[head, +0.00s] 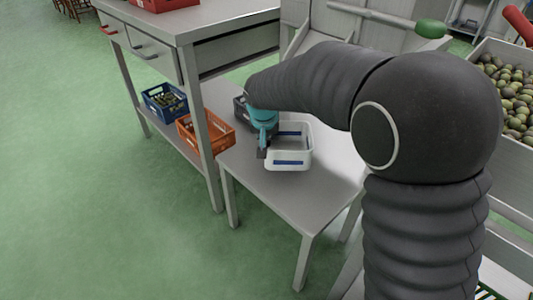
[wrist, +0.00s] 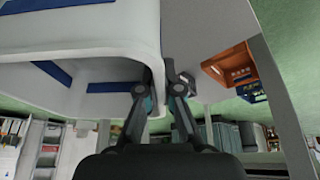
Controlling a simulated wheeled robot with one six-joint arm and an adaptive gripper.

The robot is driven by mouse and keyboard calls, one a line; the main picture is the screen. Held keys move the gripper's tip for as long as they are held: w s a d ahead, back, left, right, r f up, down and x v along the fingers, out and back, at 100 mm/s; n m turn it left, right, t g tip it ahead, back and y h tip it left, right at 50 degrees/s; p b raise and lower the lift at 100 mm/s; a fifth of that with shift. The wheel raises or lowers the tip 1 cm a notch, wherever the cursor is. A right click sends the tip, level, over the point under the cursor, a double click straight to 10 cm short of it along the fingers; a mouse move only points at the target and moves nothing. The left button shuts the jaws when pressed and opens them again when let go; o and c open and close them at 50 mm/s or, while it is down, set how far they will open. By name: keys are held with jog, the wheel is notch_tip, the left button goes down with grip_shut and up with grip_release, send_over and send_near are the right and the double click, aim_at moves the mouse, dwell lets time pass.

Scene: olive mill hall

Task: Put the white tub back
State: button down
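The white tub (head: 291,160), open-topped with blue stripes, is at the front of the small grey table (head: 283,192) in the head view. It shows upright; a small lift off the table cannot be told. My gripper (head: 262,147) is at the tub's left wall. In the wrist view the tub (wrist: 110,30) fills the upper left, close to the camera. My gripper (wrist: 158,88) has one finger on each side of the tub wall, close together, and appears shut on it. The exact contact at the fingertips is partly hidden.
An orange crate (head: 207,133) and a blue crate (head: 164,103) sit on the low shelf of the workbench (head: 187,30) at left. A bin of olives (head: 515,137) stands at right. Green floor (head: 90,200) is clear at left.

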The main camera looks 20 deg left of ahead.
jog(key=shift+f+b, duration=0.3)
jog(key=shift+f, duration=2.05)
jog(key=shift+f, duration=0.2)
jog(key=c, duration=1.3)
grip_release()
jog(key=shift+s+r, duration=0.1)
jog(key=shift+r, duration=0.35)
jog(key=p+v, duration=0.1)
jog(key=v, duration=1)
jog(key=shift+s+r, duration=0.2)
